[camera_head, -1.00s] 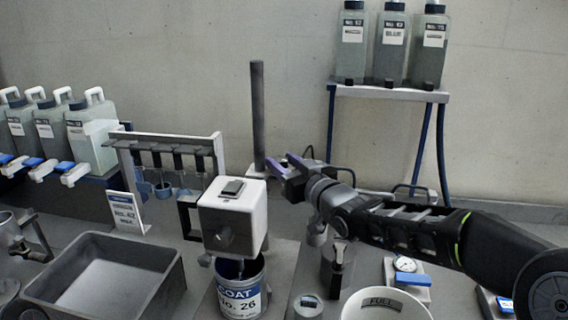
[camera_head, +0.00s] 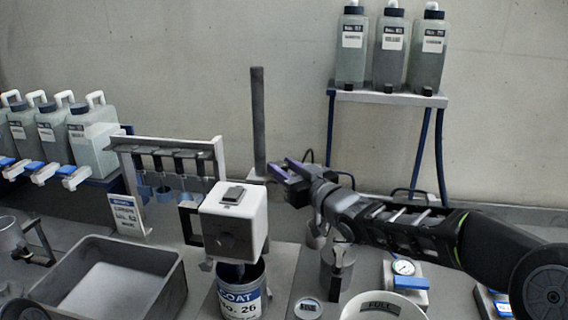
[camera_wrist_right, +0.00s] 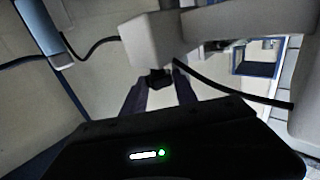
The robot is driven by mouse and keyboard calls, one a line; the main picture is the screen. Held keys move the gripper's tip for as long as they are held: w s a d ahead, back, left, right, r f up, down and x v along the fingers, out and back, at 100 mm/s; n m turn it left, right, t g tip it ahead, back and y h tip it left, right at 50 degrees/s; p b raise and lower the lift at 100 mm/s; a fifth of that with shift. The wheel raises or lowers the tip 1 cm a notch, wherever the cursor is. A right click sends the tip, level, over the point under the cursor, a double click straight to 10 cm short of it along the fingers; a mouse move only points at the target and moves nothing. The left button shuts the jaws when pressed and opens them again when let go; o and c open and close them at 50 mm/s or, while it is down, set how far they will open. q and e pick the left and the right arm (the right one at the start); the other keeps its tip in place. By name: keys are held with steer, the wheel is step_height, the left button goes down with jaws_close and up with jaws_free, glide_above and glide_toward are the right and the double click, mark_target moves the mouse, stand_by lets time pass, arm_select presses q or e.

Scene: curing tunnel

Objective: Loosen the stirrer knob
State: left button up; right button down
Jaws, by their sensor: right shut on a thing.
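The stirrer has a white box-shaped head (camera_head: 236,222) in front of an upright dark post (camera_head: 258,120). Its head stands over a can labelled COAT No. 26 (camera_head: 240,297). My right gripper (camera_head: 276,170) reaches in from the right, beside the post and behind the head. In the right wrist view, my right fingers (camera_wrist_right: 161,92) are shut on a small dark knob (camera_wrist_right: 160,77), which sits against a pale block (camera_wrist_right: 152,42). The knob is hidden in the head view. My left gripper is not in view.
A grey tray (camera_head: 172,292) lies left of the can. A rack (camera_head: 215,152) with hanging cups stands behind it. A white FULL bucket (camera_head: 350,311) and a dial gauge (camera_head: 403,267) are below my right arm. A cable (camera_wrist_right: 215,87) runs close to my right fingers.

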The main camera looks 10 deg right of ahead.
steer(key=n+g+y+p, duration=0.1)
steer(key=y+p, duration=0.1)
steer(key=p, duration=0.2)
steer(key=n+g+y+p, duration=0.1)
steer(key=n+y+p, duration=0.1)
steer(key=p, duration=0.1)
steer(key=r+n+g+y+p, duration=0.1)
steer(key=y+p, duration=0.1)
steer(key=p, duration=0.2)
steer(key=shift+w+d+g+p, duration=0.25)
steer(key=shift+d+g+p, duration=0.05)
steer(key=shift+g, duration=0.1)
steer(key=shift+w+f+n+g+y+p, duration=0.1)
steer(key=shift+f+n+g+y+p, duration=0.15)
steer(key=shift+n+g+y, duration=0.3)
steer(key=shift+f+n+g+y+p, duration=0.15)
steer(key=shift+n+g+y+p, duration=0.15)
steer(key=shift+n+g, duration=0.3)
steer(key=n+g+y, duration=0.2)
steer(key=g, duration=0.1)
steer(key=shift+w+d+f, duration=0.1)
steer(key=shift+d+f, duration=0.05)
steer(key=shift+n+g+y, duration=0.25)
steer(key=shift+n+g, duration=0.4)
steer(key=shift+g, duration=0.3)
steer(key=c, duration=1)
jaws_free()
steer(key=shift+o, duration=0.2)
steer(key=shift+d, duration=0.1)
